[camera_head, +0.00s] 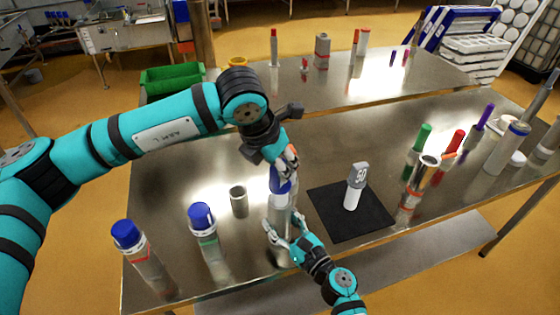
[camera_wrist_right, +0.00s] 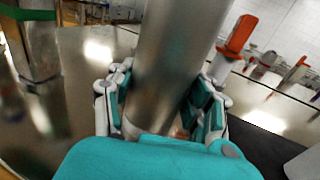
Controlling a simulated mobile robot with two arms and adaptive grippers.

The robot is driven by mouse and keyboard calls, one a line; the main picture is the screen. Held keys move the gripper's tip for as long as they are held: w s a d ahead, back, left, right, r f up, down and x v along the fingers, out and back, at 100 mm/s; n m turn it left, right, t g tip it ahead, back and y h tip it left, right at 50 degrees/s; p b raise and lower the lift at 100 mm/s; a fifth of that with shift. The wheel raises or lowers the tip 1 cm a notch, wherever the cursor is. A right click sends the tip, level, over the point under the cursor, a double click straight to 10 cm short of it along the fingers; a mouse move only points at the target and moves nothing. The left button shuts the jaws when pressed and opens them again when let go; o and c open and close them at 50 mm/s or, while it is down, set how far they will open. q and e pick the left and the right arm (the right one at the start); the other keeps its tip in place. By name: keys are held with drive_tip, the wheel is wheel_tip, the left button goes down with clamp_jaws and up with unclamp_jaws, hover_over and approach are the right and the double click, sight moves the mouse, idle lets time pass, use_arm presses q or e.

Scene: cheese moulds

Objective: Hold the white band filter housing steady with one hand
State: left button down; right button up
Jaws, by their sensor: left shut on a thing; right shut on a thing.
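The white band filter housing (camera_head: 283,200) stands upright near the middle of the front table, a steel cylinder with a pale band below a blue top (camera_head: 280,181). My right gripper (camera_head: 284,226) is shut around its body from the front. In the right wrist view the steel cylinder (camera_wrist_right: 175,65) runs up between the two padded fingers (camera_wrist_right: 160,108). My left gripper (camera_head: 287,163) comes down from above and is shut on the blue top. Its fingers partly hide the top, and my right gripper hides part of the lower body.
Two blue-capped cylinders (camera_head: 202,218) (camera_head: 126,236) and an open steel cup (camera_head: 239,203) stand to the left. A black mat (camera_head: 322,201) bears a grey-and-white piece marked 50 (camera_head: 356,185). Several capped cylinders stand at right. A green bin (camera_head: 172,78) is behind.

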use_arm(q)
drive_tip(key=shift+f, duration=2.05)
drive_tip(key=c, duration=1)
unclamp_jaws()
drive_tip(key=shift+c, duration=0.2)
drive_tip(key=v, duration=1.2)
use_arm(e)
drive_tip(key=o, duration=1.5)
